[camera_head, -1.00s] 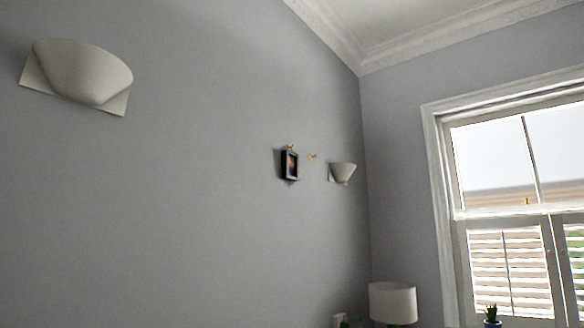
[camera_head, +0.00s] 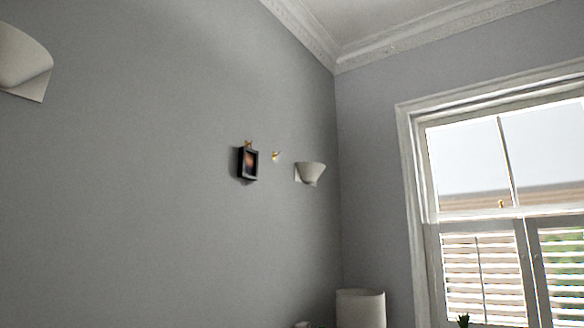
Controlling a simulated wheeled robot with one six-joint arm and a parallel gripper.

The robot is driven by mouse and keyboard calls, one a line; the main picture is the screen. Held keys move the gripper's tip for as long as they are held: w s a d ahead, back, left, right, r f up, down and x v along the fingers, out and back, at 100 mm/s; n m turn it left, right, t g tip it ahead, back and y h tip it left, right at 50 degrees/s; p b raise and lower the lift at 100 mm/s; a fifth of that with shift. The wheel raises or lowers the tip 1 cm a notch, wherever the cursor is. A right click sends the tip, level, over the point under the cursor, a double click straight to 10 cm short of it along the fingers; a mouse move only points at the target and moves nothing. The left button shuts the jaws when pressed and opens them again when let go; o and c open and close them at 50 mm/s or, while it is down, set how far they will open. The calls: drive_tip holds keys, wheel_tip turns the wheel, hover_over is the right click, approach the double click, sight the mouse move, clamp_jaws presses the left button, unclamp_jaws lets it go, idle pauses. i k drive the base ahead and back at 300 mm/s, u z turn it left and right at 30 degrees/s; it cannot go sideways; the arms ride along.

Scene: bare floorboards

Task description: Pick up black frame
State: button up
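The black frame (camera_head: 248,163) hangs on the grey wall, near the middle of the head view. It is small and dark, with an orange-brown picture inside, and a small brass-coloured hook (camera_head: 249,143) shows at its top edge. A second small gold hook (camera_head: 276,156) is on the wall just right of the frame, with nothing hanging from it. My gripper is not in view.
A white wall lamp (camera_head: 311,173) is right of the frame, and another wall lamp (camera_head: 22,62) is at the far left. A white lampshade (camera_head: 361,308) and a plant tip (camera_head: 463,320) show at the bottom. A shuttered window (camera_head: 510,210) fills the right.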

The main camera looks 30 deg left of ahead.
sight(248, 159)
drive_tip(key=i, duration=3.3)
drive_tip(key=u, duration=2.85)
